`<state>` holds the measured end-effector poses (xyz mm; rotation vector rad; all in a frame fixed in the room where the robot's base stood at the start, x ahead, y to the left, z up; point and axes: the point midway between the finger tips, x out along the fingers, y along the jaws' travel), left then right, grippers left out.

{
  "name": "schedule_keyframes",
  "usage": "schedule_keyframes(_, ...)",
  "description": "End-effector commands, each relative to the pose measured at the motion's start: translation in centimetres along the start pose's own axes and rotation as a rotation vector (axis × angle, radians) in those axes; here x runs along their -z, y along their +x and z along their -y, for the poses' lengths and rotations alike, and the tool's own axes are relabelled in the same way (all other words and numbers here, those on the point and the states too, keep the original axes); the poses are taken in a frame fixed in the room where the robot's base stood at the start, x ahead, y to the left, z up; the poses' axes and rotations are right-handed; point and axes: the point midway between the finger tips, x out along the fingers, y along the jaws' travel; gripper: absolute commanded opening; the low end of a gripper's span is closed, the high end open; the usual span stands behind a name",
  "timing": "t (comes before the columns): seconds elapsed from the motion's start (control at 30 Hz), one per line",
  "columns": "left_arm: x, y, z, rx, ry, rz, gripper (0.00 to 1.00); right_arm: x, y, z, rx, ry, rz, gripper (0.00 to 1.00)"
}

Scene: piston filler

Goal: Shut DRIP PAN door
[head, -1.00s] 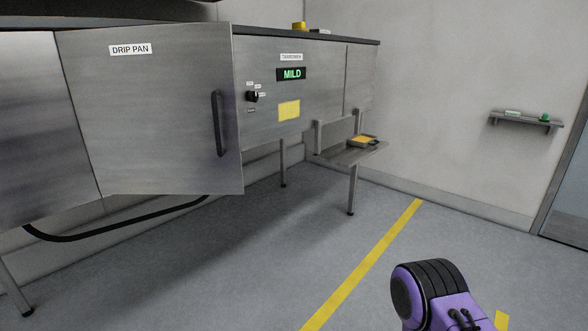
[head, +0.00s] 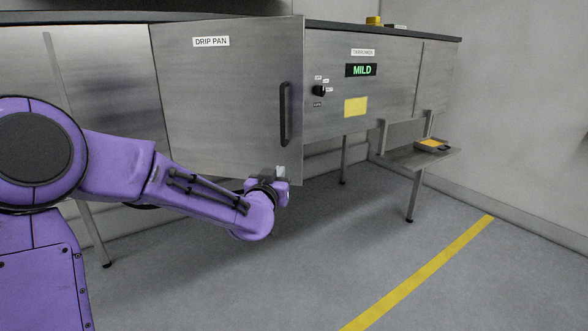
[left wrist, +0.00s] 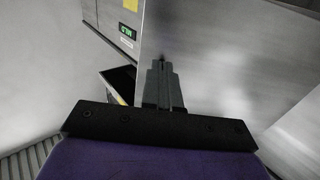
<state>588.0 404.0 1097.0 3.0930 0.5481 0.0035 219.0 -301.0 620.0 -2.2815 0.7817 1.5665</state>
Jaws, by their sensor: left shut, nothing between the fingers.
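The DRIP PAN door (head: 215,100) is a grey metal panel with a white label and a black vertical handle (head: 285,114) near its right edge. It stands partly open, its right edge swung out from the machine front. My left gripper (head: 281,172) is at the lower right part of the door, below the handle, and it is shut and empty. In the left wrist view the shut fingers (left wrist: 160,80) lie over the door panel (left wrist: 225,70) near its edge; I cannot tell whether they touch it. My right gripper is not in view.
Right of the door are a black knob (head: 319,91), a MILD display (head: 361,70) and a yellow note (head: 356,107). A low shelf (head: 400,156) holds a small tray (head: 432,146). The floor in front is clear, with a yellow line (head: 420,270).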

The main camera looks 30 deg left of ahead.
Motion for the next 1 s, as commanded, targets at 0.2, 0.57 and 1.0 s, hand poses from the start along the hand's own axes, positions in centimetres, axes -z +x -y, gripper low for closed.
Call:
schedule_keyframes(0.2,0.0,5.0,-0.1,-0.001,-0.001,0.003,0.00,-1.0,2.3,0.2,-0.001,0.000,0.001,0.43)
schedule_keyframes(0.57,-0.1,9.6,-0.1,-0.002,0.000,0.002,0.00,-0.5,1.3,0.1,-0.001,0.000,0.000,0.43)
schedule_keyframes(1.0,-0.1,9.9,0.4,0.009,0.001,0.002,0.00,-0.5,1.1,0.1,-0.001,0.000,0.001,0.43)
